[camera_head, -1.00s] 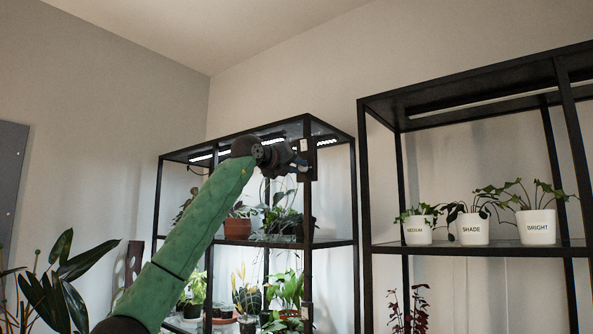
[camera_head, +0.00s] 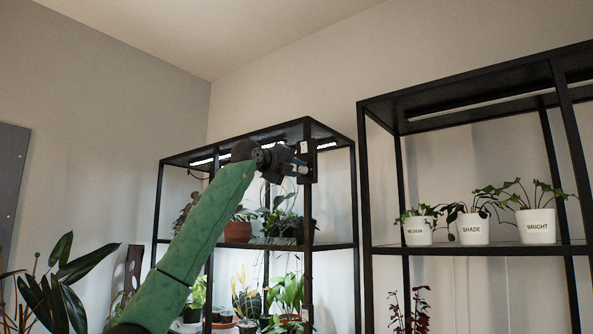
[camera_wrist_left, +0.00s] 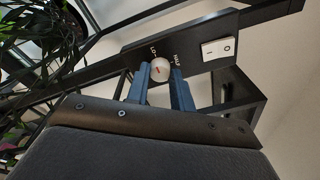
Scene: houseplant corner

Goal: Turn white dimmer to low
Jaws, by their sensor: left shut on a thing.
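In the head view my left gripper (camera_head: 302,169) is at the front post of the left shelf unit, near the top. My right gripper is not in view.
A white rocker switch (camera_wrist_left: 218,48) sits on the same plate, right of the knob. The black left shelf unit (camera_head: 335,245) holds several potted plants. A right shelf unit (camera_head: 383,249) carries three labelled white pots. A leafy plant (camera_head: 62,290) stands at lower left.

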